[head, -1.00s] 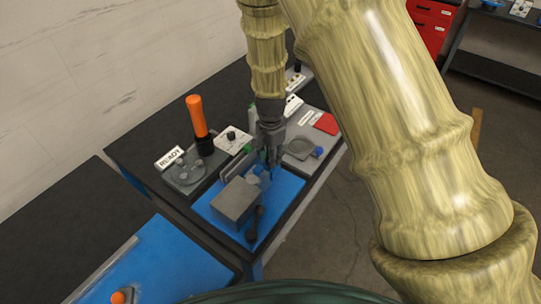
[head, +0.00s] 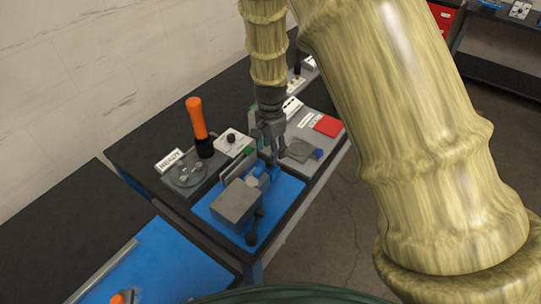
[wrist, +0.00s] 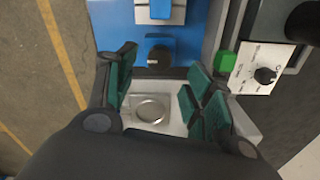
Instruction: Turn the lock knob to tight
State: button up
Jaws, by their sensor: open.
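In the wrist view, a black knob (wrist: 158,57) with a small pale mark sits by a blue block, just beyond my fingertips. A second black knob (wrist: 265,75) stands on a white dial panel to the right; it also shows in the head view (head: 231,138). I cannot read the lettering, so which one is the lock knob is not certain. My gripper (wrist: 163,82) is open and empty, with its green-padded fingers spread. In the head view my gripper (head: 271,150) hangs over the far side of the blue mat; the knob below it is hard to make out.
A grey block (head: 236,201) and a black handle (head: 254,228) stand on the blue mat (head: 287,198). An upright orange handle (head: 197,118) and a READY sign (head: 170,159) are at the left. A red square (head: 328,125) lies at the right.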

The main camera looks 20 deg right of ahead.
notch_tip(320, 180, up, 8)
jog(key=shift+f, duration=0.25)
dwell(0.5)
